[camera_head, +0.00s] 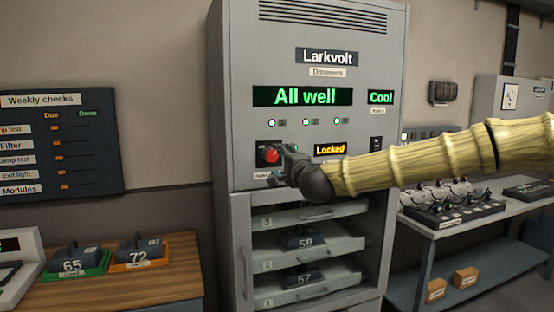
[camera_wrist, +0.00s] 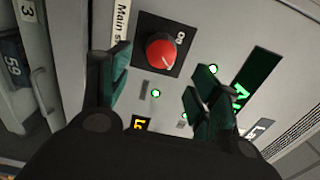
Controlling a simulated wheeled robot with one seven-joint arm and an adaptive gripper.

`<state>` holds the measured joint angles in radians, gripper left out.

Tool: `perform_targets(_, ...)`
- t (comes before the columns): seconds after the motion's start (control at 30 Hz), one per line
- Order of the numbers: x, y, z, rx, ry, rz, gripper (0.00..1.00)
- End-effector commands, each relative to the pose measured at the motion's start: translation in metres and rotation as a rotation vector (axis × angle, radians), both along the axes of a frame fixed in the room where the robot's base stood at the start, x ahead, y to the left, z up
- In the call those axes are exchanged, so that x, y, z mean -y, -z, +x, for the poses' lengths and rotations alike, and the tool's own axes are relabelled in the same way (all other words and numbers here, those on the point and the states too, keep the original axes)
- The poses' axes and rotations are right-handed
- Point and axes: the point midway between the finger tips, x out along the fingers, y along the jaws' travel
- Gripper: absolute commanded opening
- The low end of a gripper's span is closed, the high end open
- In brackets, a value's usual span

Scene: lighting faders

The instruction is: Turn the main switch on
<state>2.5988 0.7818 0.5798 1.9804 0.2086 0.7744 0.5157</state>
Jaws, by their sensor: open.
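The main switch is a red round knob (camera_head: 271,155) on a dark square plate, on the front of the grey Larkvolt cabinet (camera_head: 230,100). In the wrist view the red knob (camera_wrist: 161,50) sits on its black plate, beside a label reading "Main s…" and a mark that looks like "ON" at one corner. My gripper (camera_head: 283,165) is just right of and below the knob in the head view. In the wrist view my gripper (camera_wrist: 160,85) has its two fingers spread apart, with the knob beyond and between them. I see no clear contact with the knob.
An amber "Locked" display (camera_head: 330,149) and a small black switch (camera_head: 376,143) are right of the knob. A green "All well" display (camera_head: 303,96) is above. Open shelves with numbered modules (camera_head: 303,241) lie below. A wooden bench (camera_head: 150,280) stands left, a grey table (camera_head: 470,222) right.

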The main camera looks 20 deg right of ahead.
Motion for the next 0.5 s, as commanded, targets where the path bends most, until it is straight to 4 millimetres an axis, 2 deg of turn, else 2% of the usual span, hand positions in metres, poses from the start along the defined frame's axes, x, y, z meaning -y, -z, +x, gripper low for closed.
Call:
perform_targets(0.03,0.001,-0.001,-0.009,0.001,-0.001,0.002,0.62)
perform_targets(0.2,0.002,-0.001,-0.032,0.002,0.0,0.001,0.62)
perform_targets(0.5,0.002,0.0,-0.046,0.0,0.0,0.0,0.62)
